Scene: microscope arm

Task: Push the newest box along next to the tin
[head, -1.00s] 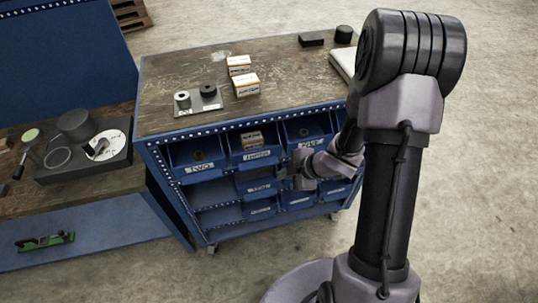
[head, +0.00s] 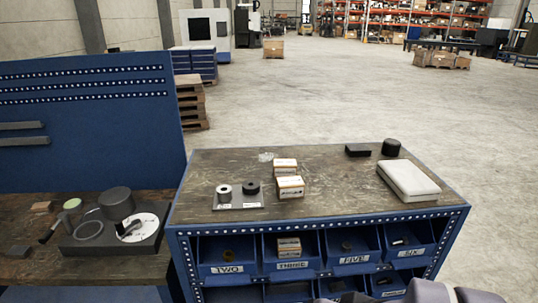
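Two small white-and-brown boxes stand on the bench top, one farther back (head: 285,167) and one just in front of it (head: 290,187). A third similar box (head: 289,247) sits in the blue bin labelled THREE. I cannot tell which is newest. A black cylinder (head: 391,147) at the back right of the bench top may be the tin; a larger dark cylinder (head: 117,203) stands on the left bench. My gripper's fingers are not visible; only parts of my arm show at the bottom edge.
A grey plate (head: 238,203) with a silver and a black ring lies left of the boxes. A white pad (head: 408,181) and dark block (head: 358,151) are on the right. Bare bench top (head: 335,175) lies between. Blue bins (head: 227,268) fill the shelf below.

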